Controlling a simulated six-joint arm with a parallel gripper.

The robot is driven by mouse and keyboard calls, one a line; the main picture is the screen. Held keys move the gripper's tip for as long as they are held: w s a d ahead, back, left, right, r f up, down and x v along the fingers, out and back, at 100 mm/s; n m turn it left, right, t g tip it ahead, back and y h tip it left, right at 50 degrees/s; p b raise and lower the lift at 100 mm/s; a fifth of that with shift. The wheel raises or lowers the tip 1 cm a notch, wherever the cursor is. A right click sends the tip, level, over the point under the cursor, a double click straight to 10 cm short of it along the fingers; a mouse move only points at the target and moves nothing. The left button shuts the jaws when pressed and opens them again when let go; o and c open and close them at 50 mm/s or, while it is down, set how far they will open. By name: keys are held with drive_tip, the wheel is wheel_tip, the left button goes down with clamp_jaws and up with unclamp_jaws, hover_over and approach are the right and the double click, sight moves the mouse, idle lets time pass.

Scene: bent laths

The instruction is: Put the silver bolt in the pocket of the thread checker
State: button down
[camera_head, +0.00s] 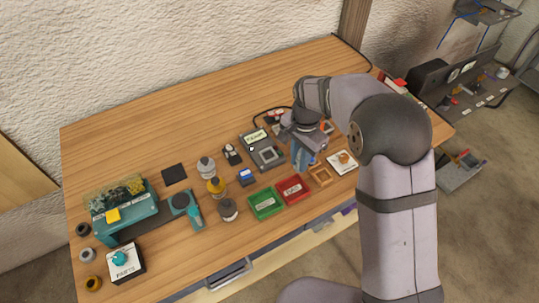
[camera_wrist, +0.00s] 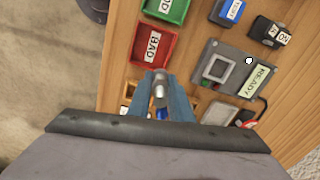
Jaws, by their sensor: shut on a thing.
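My gripper (camera_wrist: 161,82) is shut on the silver bolt (camera_wrist: 160,90), which shows between the blue fingertips in the wrist view. In the head view my gripper (camera_head: 302,160) hangs over the right part of the table, and I cannot make out the bolt there. The thread checker (camera_head: 248,139) is a grey box with a lit display, just left of my gripper. In the wrist view the thread checker (camera_wrist: 239,73) lies to the right of the bolt. Its display reads READY, and its square, pale-rimmed pocket (camera_wrist: 216,68) looks empty.
A red BAD tray (camera_wrist: 154,43) and a green tray (camera_head: 266,203) stand at the table's front. A blue-topped block (camera_head: 247,176) and a small wooden frame (camera_head: 320,175) are nearby. A cable runs behind the checker. The back left tabletop is clear.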

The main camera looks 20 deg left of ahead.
drive_tip(key=w+a+n, duration=0.1)
drive_tip(key=w+a, duration=0.2)
drive_tip(key=a, duration=0.5)
wheel_tip(320, 180, up, 7)
drive_tip(key=w+a+m, duration=0.2)
drive_tip(key=shift+a+m, duration=0.3)
drive_tip(key=shift+m, duration=0.1)
drive_tip(key=shift+f, duration=0.15)
drive_tip(key=shift+f+p, duration=1.75)
drive_tip(key=shift+f, duration=3.15)
drive_tip(key=shift+f, duration=0.1)
